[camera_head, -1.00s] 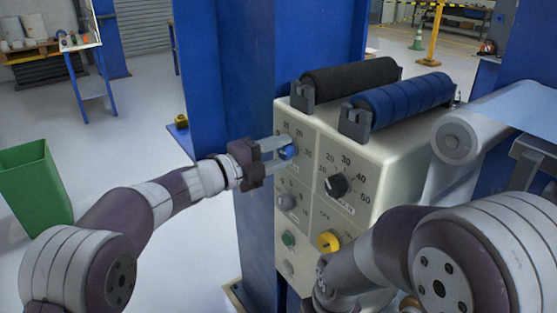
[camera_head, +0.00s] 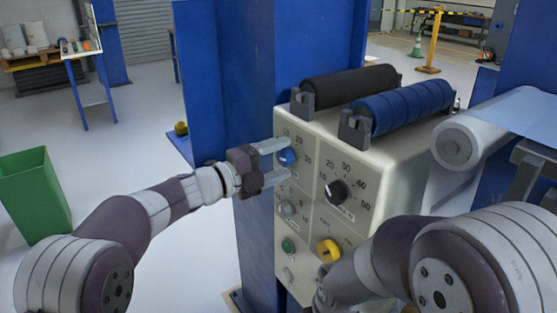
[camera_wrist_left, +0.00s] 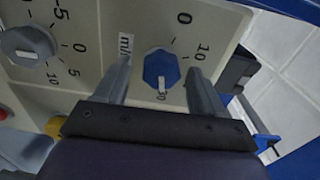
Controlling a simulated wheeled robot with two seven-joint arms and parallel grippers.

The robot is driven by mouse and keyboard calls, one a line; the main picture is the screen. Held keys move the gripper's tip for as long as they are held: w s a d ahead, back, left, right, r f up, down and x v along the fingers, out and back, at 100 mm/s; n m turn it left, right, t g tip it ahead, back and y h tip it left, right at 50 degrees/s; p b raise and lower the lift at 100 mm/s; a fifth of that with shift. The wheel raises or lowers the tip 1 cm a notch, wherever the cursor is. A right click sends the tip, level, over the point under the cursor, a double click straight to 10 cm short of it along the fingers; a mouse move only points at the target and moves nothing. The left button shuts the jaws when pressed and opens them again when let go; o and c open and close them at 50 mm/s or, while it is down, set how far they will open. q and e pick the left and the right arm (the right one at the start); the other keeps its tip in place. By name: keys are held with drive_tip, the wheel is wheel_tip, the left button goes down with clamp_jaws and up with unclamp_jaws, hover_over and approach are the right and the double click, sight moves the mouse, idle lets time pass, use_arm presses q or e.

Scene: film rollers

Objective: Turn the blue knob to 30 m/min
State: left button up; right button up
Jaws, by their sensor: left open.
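The blue knob (camera_head: 287,157) is on the upper left of the beige machine's front panel. In the left wrist view the blue knob (camera_wrist_left: 161,69) has a white mark pointing down toward the printed 30, under its lower edge. My left gripper (camera_head: 283,160) is open, with one finger on each side of the knob. In the left wrist view, gaps show between the knob and both fingers of the left gripper (camera_wrist_left: 158,74). The 20 is hidden there, apparently behind the right finger. My right arm crosses the lower right; its gripper is not visible.
A black knob (camera_head: 336,190), grey knob (camera_head: 286,208), yellow knob (camera_head: 328,250) and green button (camera_head: 288,245) share the panel. Black (camera_head: 350,84) and blue (camera_head: 403,105) rollers lie on top. A blue column (camera_head: 245,90) stands behind; a green bin (camera_head: 33,192) stands left.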

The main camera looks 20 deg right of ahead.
use_arm(q)
drive_tip(key=v, duration=1.2)
drive_tip(key=shift+a, duration=0.2)
drive_tip(key=shift+s, duration=0.1)
